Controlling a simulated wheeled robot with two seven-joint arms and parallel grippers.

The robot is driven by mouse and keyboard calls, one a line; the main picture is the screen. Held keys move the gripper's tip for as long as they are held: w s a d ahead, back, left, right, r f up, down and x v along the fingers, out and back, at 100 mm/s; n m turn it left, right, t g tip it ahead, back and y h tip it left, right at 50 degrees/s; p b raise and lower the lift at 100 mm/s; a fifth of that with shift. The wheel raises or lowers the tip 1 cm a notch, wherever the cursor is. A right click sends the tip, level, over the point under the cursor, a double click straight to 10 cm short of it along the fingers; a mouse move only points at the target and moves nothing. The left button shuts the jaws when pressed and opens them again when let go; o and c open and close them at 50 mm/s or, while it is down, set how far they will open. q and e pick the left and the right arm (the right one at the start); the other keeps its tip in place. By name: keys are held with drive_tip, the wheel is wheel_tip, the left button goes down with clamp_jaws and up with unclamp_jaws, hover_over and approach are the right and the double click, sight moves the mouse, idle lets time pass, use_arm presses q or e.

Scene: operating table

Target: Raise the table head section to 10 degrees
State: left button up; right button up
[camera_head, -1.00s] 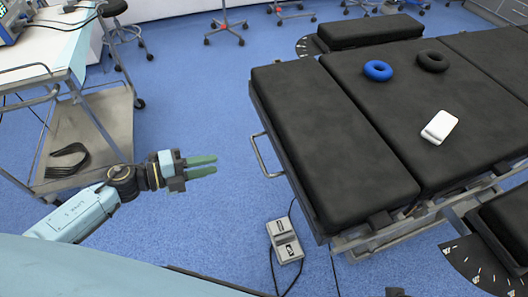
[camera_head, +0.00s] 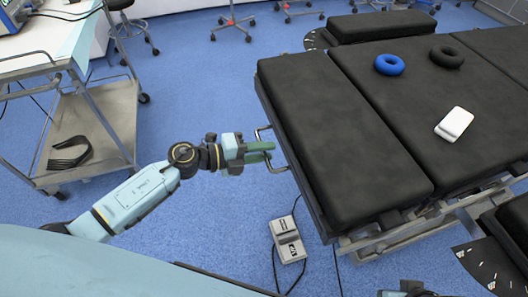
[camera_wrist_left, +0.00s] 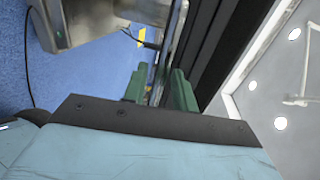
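The table head section (camera_head: 345,135) is the black padded panel at the near left end of the operating table. It looks about level with the neighbouring section. A metal loop handle (camera_head: 277,169) sticks out from its left end. My left gripper (camera_head: 261,152) has its green fingers at this handle, partly hiding it. In the left wrist view the fingers (camera_wrist_left: 160,90) are apart, with the metal bar (camera_wrist_left: 170,50) running between them. I cannot tell whether they touch it. Only a small dark piece, probably of my right arm, shows at the bottom edge; its fingers are not seen.
A blue ring (camera_head: 389,64), a black ring (camera_head: 446,57) and a white block (camera_head: 454,124) lie on the table's middle section. A foot pedal (camera_head: 287,240) with cables stands on the floor below the handle. A metal cart (camera_head: 90,130) stands at left.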

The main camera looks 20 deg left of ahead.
use_arm(q)
drive_tip(key=shift+w+d, duration=0.15)
use_arm(e)
drive_tip(key=shift+r, duration=0.1)
use_arm(q)
clamp_jaws()
use_arm(e)
drive_tip(key=shift+r, duration=0.1)
